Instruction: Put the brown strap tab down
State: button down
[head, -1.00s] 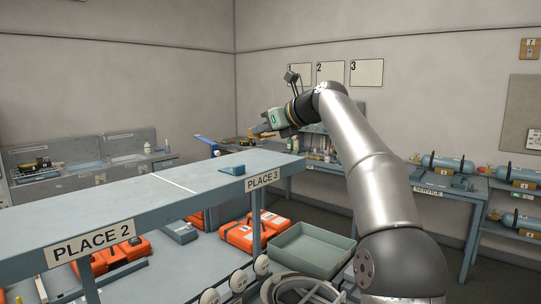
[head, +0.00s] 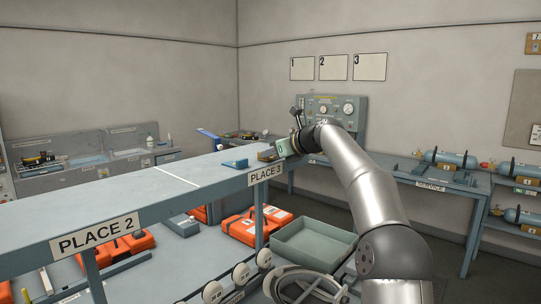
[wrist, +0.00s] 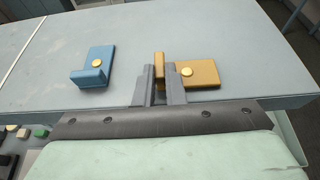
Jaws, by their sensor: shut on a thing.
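The brown strap tab (wrist: 198,74) is an L-shaped piece with a flat plate, a yellow round button and an upright flange. My gripper (wrist: 161,80) is shut on the flange, with one finger on each side. In the wrist view the plate lies flat, at or just above the grey bench top; I cannot tell whether it touches. In the head view the brown tab (head: 267,155) and my gripper (head: 277,151) are at the far right end of the bench, above the PLACE 3 label.
A blue tab (wrist: 94,68) of similar shape sits to the left on the bench (wrist: 50,60), apart from the brown one; it also shows in the head view (head: 236,163). The bench edge is close to my gripper. A green-grey tray (head: 315,250) stands below.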

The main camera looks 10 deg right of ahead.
jog(key=c, duration=1.9)
grip_release()
jog(key=shift+f, duration=0.2)
jog(key=shift+c, duration=0.2)
jog(key=o, duration=0.4)
jog(key=shift+r, duration=0.25)
jog(key=b+v, duration=0.2)
jog(key=v, duration=1)
jog(key=shift+b, duration=0.3)
